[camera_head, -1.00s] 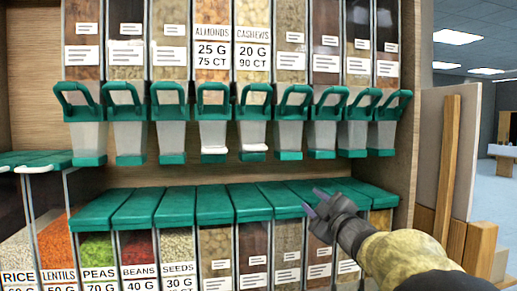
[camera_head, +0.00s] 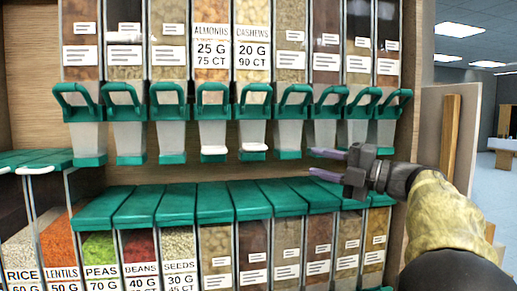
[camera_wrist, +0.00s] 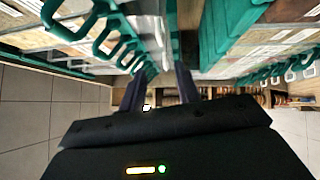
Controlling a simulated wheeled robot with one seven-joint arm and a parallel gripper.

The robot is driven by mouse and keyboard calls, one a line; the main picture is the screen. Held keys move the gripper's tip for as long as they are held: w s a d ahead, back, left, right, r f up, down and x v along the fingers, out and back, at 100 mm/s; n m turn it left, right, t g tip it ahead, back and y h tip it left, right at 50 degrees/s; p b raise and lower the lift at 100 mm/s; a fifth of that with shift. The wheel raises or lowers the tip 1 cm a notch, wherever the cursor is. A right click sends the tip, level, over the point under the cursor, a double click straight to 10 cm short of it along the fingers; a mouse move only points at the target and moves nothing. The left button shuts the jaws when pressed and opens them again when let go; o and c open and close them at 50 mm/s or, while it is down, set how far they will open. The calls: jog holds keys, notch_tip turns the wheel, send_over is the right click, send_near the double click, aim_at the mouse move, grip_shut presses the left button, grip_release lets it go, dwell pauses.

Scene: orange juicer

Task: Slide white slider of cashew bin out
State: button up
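The cashew bin (camera_head: 252,50) is in the upper row in the head view, labelled "CASHEWS 20 G 90 CT", with a green handle and spout below it. Its white slider (camera_head: 253,147) is a small white lip at the bottom of the spout. My gripper (camera_head: 318,163) is to the right of and slightly below the slider, apart from it, with its fingers pointing left. The two purple-grey fingers are spread with nothing between them. In the wrist view the fingers (camera_wrist: 160,92) also stand apart. I cannot pick out the slider in the wrist view.
The almonds bin (camera_head: 212,50), left of the cashews, has its own white slider (camera_head: 213,150). Green spouts line the upper row on both sides. Green-lidded lower bins (camera_head: 248,202) stand close beneath, leaving a narrow gap. A wooden side panel (camera_head: 404,130) bounds the right.

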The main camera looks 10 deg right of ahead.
aim_at(261, 149)
jog(key=p+x, duration=0.7)
jog(key=x, duration=1)
jog(key=shift+a+f, duration=0.1)
grip_shut()
